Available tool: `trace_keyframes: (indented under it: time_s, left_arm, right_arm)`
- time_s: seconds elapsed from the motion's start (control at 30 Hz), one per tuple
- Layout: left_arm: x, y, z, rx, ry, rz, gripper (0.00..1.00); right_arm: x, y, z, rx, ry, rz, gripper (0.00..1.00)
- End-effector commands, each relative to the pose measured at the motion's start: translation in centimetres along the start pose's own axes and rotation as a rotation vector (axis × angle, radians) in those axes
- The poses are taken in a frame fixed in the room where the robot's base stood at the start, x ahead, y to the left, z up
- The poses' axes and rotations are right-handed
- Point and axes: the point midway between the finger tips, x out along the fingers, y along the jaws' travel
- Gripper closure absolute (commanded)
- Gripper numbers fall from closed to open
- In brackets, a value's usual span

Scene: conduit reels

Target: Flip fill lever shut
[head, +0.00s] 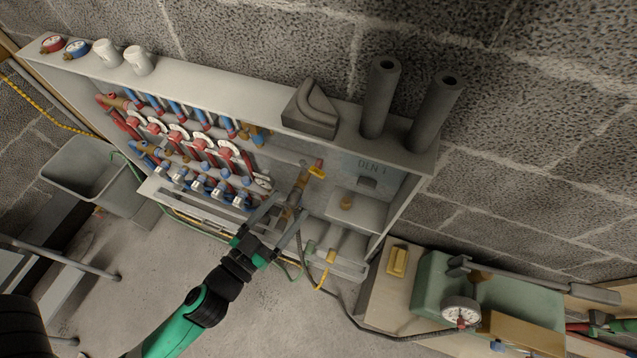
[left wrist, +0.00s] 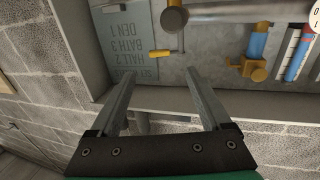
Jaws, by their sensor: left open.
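A yellow lever (head: 317,172) sits on a brass valve fitting (head: 298,192) inside the open wall cabinet, right of the manifold. In the left wrist view a yellow lever (left wrist: 165,53) lies crosswise beyond my fingertips, in front of the grey label plate (left wrist: 130,55). I take this to be the fill lever. My left gripper (head: 284,214) is open and empty, reaching toward the fitting from below. In the left wrist view its two fingers (left wrist: 158,75) stand wide apart, with the lever in line with the gap. Touch with the lever cannot be confirmed.
The manifold (head: 185,150) with red and blue valves fills the cabinet's left side. Grey tubes (head: 380,98) and an angled block (head: 311,108) stand on its top. A green pump box with a gauge (head: 460,312) is at right. Another brass valve (left wrist: 256,70) is near the right finger.

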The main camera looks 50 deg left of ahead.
Motion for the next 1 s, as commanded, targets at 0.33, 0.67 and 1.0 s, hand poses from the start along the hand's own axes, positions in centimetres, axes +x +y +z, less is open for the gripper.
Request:
trace_keyframes:
  time_s: [0.33, 0.67, 1.0]
  left_arm:
    - [3.0, -0.1, -1.0, -0.002, 0.003, -0.003, 0.19]
    - [10.1, 0.0, -0.6, -0.002, 0.003, -0.002, 0.19]
    - [11.7, 0.0, -0.3, -0.001, 0.002, 0.000, 0.19]
  right_arm:
    - [1.9, 0.0, -1.7, 0.000, 0.001, 0.000, 0.50]
    - [3.3, 0.0, -3.1, 0.000, 0.001, 0.000, 0.50]
    - [3.4, 0.0, -3.1, 0.000, 0.000, 0.000, 0.50]
